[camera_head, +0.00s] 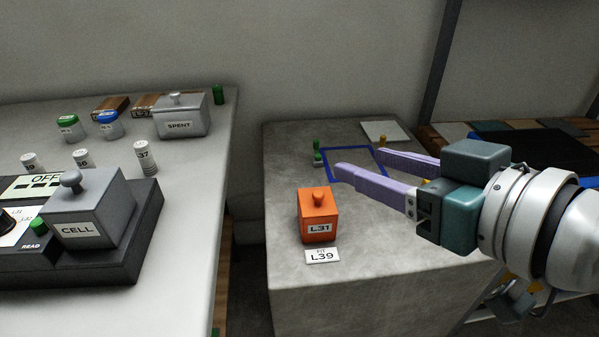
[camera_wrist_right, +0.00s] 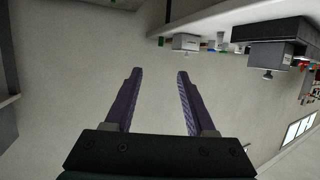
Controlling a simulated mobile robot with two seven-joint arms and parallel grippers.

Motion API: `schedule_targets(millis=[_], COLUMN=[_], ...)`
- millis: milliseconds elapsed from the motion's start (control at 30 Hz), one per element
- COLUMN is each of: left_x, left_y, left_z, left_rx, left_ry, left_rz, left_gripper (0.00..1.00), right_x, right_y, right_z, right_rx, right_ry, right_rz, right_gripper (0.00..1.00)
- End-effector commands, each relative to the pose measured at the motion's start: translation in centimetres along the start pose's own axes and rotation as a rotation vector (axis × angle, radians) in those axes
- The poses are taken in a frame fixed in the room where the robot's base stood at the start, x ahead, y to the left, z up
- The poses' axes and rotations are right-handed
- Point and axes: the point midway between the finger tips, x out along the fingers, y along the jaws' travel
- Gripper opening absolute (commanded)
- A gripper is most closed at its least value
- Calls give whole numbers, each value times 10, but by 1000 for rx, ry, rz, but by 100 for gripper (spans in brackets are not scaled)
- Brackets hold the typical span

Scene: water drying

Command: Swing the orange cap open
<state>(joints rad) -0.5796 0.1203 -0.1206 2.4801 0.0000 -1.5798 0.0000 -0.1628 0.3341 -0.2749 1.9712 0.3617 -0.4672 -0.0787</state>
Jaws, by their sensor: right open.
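The orange cap (camera_head: 319,217) is a box with a knob on top and an L31 label on its front. It sits upright near the front of the grey block-shaped table in the head view, and looks closed. My right gripper (camera_head: 358,161) is open and empty, its two purple fingers pointing left, above and behind the orange cap without touching it. In the right wrist view the gripper (camera_wrist_right: 154,75) shows spread fingers with nothing between them. What is under the cap is hidden. My left gripper is in neither view.
A card marked L39 (camera_head: 322,255) lies before the cap. A blue square outline (camera_head: 331,151) and a small green piece (camera_head: 317,153) are behind it. On the left table stand a grey CELL cover (camera_head: 88,210), a SPENT box (camera_head: 182,118) and several jars and vials. A gap separates the tables.

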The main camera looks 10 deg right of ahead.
Motion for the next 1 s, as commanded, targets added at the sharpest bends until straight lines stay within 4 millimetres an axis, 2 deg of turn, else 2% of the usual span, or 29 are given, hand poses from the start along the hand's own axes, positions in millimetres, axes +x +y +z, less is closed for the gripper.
schedule_targets(millis=[33,300,400,533,767,1000], left_x=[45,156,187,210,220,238], left_y=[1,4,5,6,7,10], left_z=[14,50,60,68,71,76], left_rx=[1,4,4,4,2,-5], left_ry=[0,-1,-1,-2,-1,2], left_rz=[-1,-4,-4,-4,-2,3], left_gripper=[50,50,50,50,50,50], right_x=[18,66,78,86,95,133], right_y=[4,22,28,34,38,38], right_z=[39,115,134,148,147,135], right_rx=[-4,-9,-10,-11,-10,-9], right_ry=[29,201,254,302,331,333], right_rz=[0,8,13,20,24,24], right_gripper=[55,55,55,55,55,55])
